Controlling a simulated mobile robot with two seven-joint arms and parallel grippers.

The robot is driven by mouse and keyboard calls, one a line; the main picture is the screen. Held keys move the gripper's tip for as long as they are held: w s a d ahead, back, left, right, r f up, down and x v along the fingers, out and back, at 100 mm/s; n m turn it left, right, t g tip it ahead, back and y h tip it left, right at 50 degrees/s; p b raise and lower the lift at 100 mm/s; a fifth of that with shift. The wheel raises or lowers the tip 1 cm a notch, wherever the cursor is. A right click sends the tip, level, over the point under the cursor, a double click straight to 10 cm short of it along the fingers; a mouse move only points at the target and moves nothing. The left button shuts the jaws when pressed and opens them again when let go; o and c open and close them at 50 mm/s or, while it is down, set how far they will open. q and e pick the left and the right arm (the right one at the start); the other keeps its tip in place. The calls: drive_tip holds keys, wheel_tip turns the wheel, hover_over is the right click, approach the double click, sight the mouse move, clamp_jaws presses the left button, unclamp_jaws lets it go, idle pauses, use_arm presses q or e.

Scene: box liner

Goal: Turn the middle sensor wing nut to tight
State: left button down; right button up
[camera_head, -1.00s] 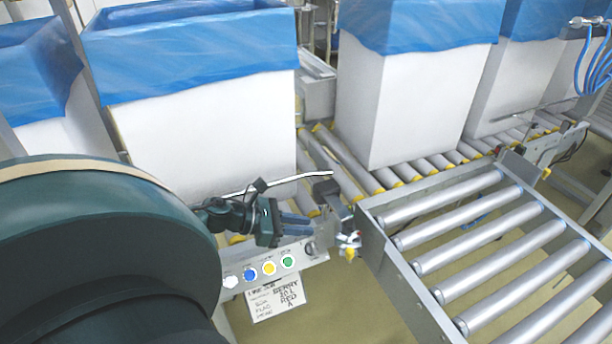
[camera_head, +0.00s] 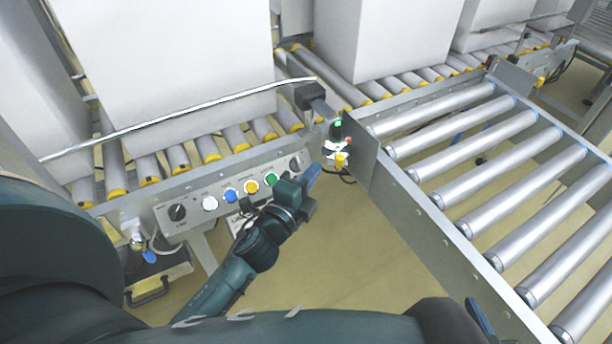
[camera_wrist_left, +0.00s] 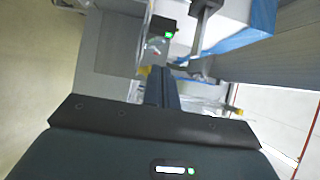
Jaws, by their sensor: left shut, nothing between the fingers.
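A sensor (camera_head: 337,130) with a lit green light sits on the bracket at the roller table's near left corner. White wing-shaped parts (camera_head: 335,150) and a yellow part (camera_head: 341,161) are just below it. I cannot tell which one is the middle wing nut, or how tight it is. My left gripper (camera_head: 313,176) is shut and empty, just below and left of these parts, apart from them. In the left wrist view its closed fingers (camera_wrist_left: 161,88) point toward the sensor's green light (camera_wrist_left: 169,34). A blue finger of my right gripper (camera_head: 480,318) shows at the bottom edge.
A control panel (camera_head: 176,228) with a knob and coloured buttons lies left of my left gripper. The roller table (camera_head: 418,258) fills the right. White boxes (camera_head: 170,70) stand on the conveyor behind, with a bent metal rail (camera_head: 190,103) before them. Open floor lies below.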

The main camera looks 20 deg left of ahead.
sight(336, 142)
use_arm(q)
drive_tip(key=w, duration=0.7)
drive_tip(key=shift+d, duration=0.4)
